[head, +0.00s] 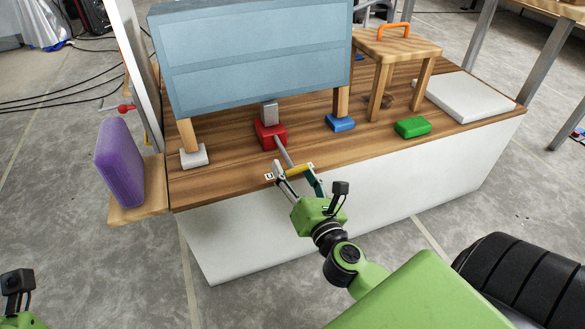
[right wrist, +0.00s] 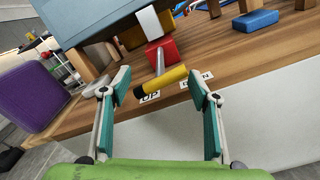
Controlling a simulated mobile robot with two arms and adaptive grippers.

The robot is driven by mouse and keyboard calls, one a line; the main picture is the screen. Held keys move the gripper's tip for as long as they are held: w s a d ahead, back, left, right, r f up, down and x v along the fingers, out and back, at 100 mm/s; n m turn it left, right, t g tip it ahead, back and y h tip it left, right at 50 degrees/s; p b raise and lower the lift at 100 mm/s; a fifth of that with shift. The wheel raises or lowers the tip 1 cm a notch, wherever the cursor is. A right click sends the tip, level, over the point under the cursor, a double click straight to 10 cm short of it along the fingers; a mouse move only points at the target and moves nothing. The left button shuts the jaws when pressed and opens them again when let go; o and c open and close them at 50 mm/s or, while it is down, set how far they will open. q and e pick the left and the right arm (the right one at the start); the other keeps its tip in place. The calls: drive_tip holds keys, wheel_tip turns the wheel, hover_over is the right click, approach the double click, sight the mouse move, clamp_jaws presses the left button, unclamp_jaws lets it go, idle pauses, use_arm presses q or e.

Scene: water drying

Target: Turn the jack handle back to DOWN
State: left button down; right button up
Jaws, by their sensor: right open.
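The jack has a red base (head: 270,134) on the wooden bench top, with a grey post (head: 268,113) under the blue cabinet (head: 250,60). Its grey handle (head: 284,152) reaches forward and ends in a yellow grip (right wrist: 165,84) with a black tip. In the right wrist view the grip slants across, its black end near the UP label (right wrist: 149,97); the DOWN label (right wrist: 197,79) is to its right. My right gripper (right wrist: 160,80) is open, one finger on each side of the grip. My left gripper body (head: 15,315) shows only at the corner; its fingers are hidden.
A white block (head: 194,156) and a blue block (head: 340,123) are at the cabinet's legs. A green block (head: 412,127), a small wooden stool (head: 398,42) and a white slab (head: 468,96) are to the right. A purple block (head: 120,165) stands on a low shelf at left.

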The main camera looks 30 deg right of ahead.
drive_tip(key=shift+w+d, duration=0.15)
drive_tip(key=shift+w, duration=0.45)
clamp_jaws()
drive_tip(key=shift+n+p, duration=0.3)
